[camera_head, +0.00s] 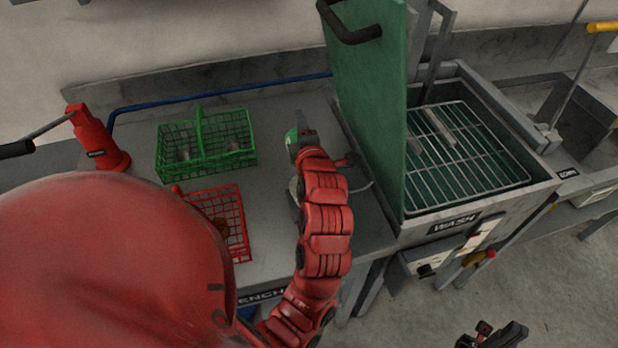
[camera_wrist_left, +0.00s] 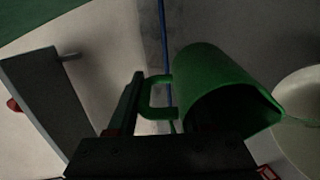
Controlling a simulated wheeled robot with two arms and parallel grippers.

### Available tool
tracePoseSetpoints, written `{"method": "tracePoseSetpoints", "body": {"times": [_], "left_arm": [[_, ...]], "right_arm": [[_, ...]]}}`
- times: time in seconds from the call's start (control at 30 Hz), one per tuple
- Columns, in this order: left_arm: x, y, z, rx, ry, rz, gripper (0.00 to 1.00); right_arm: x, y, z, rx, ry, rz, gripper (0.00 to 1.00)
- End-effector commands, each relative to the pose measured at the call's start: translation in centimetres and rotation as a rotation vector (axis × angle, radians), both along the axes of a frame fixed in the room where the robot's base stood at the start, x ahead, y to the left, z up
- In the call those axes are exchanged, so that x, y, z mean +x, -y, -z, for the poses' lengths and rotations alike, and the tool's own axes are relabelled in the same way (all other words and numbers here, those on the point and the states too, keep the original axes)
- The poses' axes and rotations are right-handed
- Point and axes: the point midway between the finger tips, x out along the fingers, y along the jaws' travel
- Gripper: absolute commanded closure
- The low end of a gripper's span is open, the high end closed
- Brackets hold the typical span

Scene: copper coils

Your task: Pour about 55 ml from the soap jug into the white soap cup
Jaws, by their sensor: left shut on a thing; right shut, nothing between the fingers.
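The green soap jug (camera_wrist_left: 215,85) is in the left wrist view, tilted, with its dark mouth towards the lower right. My left gripper (camera_wrist_left: 138,88) is shut on its handle. The pale soap cup (camera_wrist_left: 302,98) is at the right edge there, cut off by the frame, with the jug's lip beside its rim. I cannot tell whether liquid is flowing. In the head view the jug (camera_head: 291,138) shows only as a small green patch at my left gripper (camera_head: 304,140), over the bench. My right gripper (camera_head: 492,336) is shut and empty at the bottom right.
A green basket (camera_head: 205,165) and a red basket (camera_head: 243,245) stand on the grey bench (camera_head: 270,105). A red lever device (camera_head: 98,140) is at the left. The wash basin (camera_head: 500,205) with a wire rack and upright green lid (camera_head: 370,75) stands right of my left arm.

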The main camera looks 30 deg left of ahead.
Motion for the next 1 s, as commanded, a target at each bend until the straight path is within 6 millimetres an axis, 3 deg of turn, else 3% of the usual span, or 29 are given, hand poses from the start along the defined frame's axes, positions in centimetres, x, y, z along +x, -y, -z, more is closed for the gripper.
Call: {"method": "tracePoseSetpoints", "body": {"times": [0.57, 0.73, 0.8, 1.0], "left_arm": [[-0.7, 0.8, -0.4, 0.041, 0.037, 0.002, 1.00], [0.2, -0.4, 0.1, -0.010, -0.001, -0.004, 1.00], [0.7, -0.8, -0.6, -0.040, -0.042, -0.003, 1.00], [1.4, -1.6, 0.2, -0.114, -0.116, -0.001, 1.00]], "right_arm": [[0.0, 0.0, -0.5, 0.000, 0.000, 0.000, 1.00], [0.0, 0.0, 0.5, 0.000, 0.000, 0.000, 1.00], [0.0, 0.0, -2.1, 0.000, -0.001, 0.000, 1.00], [0.0, 0.0, -6.3, 0.000, 0.000, 0.000, 1.00]]}}
